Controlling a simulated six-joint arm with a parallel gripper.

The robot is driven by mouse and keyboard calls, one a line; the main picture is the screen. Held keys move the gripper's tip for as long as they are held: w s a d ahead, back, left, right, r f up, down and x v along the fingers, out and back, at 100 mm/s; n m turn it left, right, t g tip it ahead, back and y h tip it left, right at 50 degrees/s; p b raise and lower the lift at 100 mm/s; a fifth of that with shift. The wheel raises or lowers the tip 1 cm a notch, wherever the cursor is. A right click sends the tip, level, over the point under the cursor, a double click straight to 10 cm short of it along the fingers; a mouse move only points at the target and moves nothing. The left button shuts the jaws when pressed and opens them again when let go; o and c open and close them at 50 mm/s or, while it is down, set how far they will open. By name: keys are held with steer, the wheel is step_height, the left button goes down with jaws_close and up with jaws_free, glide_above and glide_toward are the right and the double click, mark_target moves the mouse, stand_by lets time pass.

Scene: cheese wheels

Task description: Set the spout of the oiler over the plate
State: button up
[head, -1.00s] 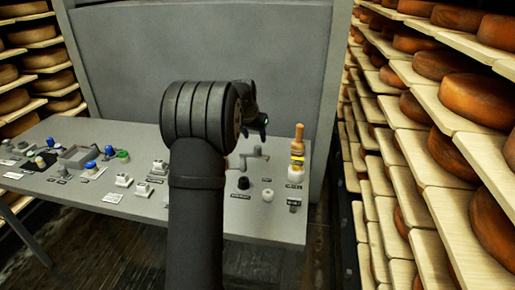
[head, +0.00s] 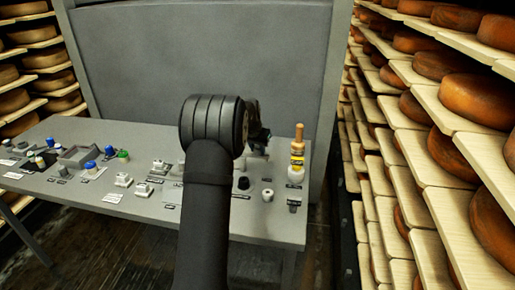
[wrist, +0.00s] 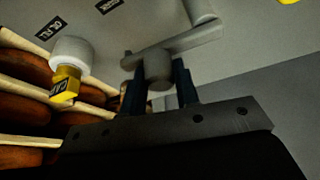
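The grey crank-shaped piece on the table, which I take for the oiler's spout arm, shows in the wrist view (wrist: 190,40). It has a round post, a flat arm and a short cylinder at its near end. My gripper (wrist: 160,88) has its two dark fingers on either side of that cylinder. Whether they press on it or leave a small gap is not clear. In the head view my gripper (head: 262,140) is over the right part of the table, and my arm hides part of the area. I cannot make out which thing is the plate.
A wooden-handled piece with a yellow band and white base (head: 297,155) stands right of my gripper. A black knob (head: 243,183) and a white knob (head: 267,195) are in front. Several switches and buttons fill the grey table's left. Cheese shelves (head: 430,150) stand at right.

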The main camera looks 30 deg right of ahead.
mark_target(248, 154)
jaws_close()
steer(key=m, duration=0.1)
steer(key=s+a+m+g, duration=0.1)
steer(key=m, duration=0.1)
steer(key=shift+a+m+h, duration=0.25)
steer(key=shift+m+h, duration=0.05)
steer(key=shift+h, duration=0.1)
steer(key=a+m+g, duration=0.1)
steer(key=m, duration=0.1)
steer(key=a+m+g, duration=0.1)
steer(key=m, duration=0.1)
steer(key=a+m+g, duration=0.1)
steer(key=m, duration=0.2)
steer(key=shift+s+a, duration=0.25)
steer(key=shift+a, duration=0.1)
steer(key=shift+w+a+m+g+y, duration=0.25)
steer(key=shift+a+m, duration=0.25)
steer(key=shift+m, duration=0.6)
steer(key=shift+w+a+m+g+y, duration=0.1)
steer(key=shift+a+m+g+y, duration=0.3)
steer(key=shift+m, duration=0.7)
steer(key=shift+a, duration=0.15)
